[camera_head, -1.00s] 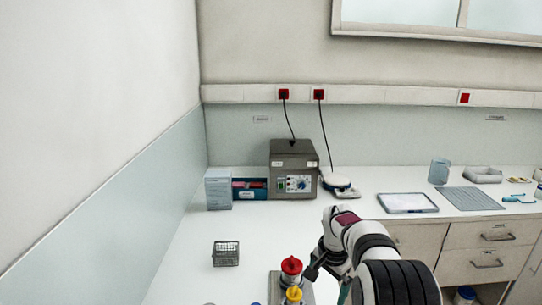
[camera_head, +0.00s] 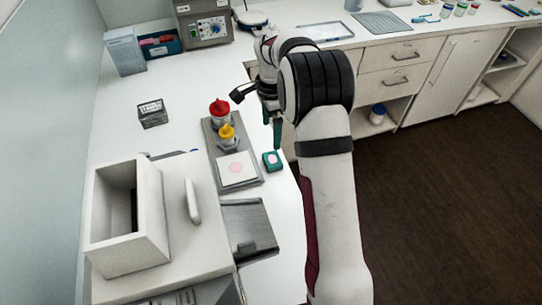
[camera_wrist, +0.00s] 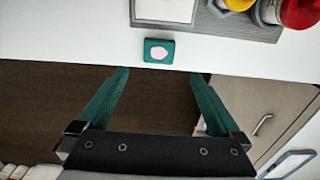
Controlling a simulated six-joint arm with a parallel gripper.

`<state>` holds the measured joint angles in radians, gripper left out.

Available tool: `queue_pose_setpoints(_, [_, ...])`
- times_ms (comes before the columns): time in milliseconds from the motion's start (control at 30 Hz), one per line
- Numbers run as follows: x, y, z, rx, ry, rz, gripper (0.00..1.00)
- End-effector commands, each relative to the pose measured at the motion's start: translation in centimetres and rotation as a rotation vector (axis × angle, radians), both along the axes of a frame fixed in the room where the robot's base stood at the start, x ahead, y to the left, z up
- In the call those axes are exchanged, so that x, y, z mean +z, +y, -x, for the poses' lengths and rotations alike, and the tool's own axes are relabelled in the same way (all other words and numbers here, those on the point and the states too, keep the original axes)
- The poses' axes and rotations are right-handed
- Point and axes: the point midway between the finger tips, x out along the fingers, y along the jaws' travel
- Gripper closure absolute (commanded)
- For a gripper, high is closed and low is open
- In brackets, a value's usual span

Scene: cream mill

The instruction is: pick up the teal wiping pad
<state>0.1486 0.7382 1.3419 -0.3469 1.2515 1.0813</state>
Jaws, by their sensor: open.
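The teal wiping pad (camera_head: 272,160) is a small block with a pink patch on top. It lies on the white counter close to the front edge, just right of a grey tray. It also shows at the top centre of the wrist view (camera_wrist: 150,57). My gripper (camera_head: 277,136) has teal fingers. In the wrist view my gripper (camera_wrist: 160,74) is open and empty, its fingertips spread on either side below the pad, apart from it. Nothing hides the pad there.
The grey tray (camera_head: 211,150) holds a red-capped bottle (camera_head: 220,112), a yellow-capped bottle (camera_head: 227,137) and a white plate (camera_head: 237,170) with a pink spot. A wire basket (camera_head: 152,114) stands left. A large white machine (camera_head: 178,220) fills the front left. Drawers lie below the back counter.

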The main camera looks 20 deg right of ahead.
Motion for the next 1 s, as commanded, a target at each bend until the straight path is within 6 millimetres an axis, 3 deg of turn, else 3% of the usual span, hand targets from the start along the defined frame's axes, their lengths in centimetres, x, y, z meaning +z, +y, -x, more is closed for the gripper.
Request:
queue_pose_setpoints(100, [-3.5, 0.0, 0.1, 0.003, 0.004, 0.0, 0.0])
queue_pose_setpoints(500, [-10.6, -0.4, 0.3, 0.004, 0.002, 0.0, 0.0])
queue_pose_setpoints(600, [-11.7, -0.4, 0.3, 0.004, 0.0, 0.0, 0.0])
queue_pose_setpoints(800, [-11.8, -0.4, 0.2, 0.005, -0.002, 0.0, 0.0])
queue_pose_setpoints(867, [-11.8, -0.4, 0.2, 0.005, -0.002, 0.0, 0.07])
queue_pose_setpoints(1000, [-11.8, -0.4, 0.2, 0.005, -0.002, 0.0, 0.32])
